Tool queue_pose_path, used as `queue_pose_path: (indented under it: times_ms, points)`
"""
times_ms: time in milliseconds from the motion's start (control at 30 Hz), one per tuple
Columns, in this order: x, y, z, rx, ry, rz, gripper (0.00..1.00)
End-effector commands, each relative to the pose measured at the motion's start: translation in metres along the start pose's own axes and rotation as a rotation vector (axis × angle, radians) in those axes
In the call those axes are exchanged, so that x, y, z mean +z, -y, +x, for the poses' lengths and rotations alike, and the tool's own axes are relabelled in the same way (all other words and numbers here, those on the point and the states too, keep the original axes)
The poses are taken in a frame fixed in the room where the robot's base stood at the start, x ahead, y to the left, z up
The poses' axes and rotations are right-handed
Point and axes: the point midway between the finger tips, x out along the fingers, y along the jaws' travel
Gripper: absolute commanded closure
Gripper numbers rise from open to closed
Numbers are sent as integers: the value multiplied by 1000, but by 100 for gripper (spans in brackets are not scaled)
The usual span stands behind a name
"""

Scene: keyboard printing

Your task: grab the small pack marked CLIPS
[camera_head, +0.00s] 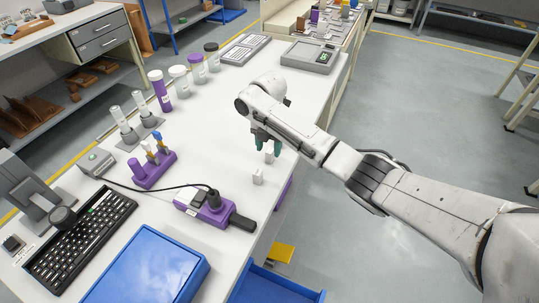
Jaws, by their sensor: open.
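Two small white packs stand near the right edge of the white table. One pack (270,157) is right beside and under my gripper (267,146), partly covered by its fingers. The other pack (257,178) stands a little nearer the camera, apart from my gripper. No lettering is legible on either, so I cannot tell which one is marked CLIPS. My gripper points down with teal fingers, open. I cannot tell whether the fingers straddle the farther pack or hang above it.
Left of the packs are a purple holder with tools (153,168) and a purple device with a black cable (205,207). A blue tray (150,268) and a keyboard (82,242) lie nearer. Several lidded containers (197,70) and a scale (310,57) stand farther back.

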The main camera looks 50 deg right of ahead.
Motion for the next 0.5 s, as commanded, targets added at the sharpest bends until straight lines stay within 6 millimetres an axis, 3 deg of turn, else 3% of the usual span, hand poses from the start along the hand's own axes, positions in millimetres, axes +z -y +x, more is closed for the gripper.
queue_pose_path:
  times_ms: [200,500]
  points:
    - [-3,-1,31,-3,-1,-1,47]
    - [-2,-1,40,-1,0,-1,47]
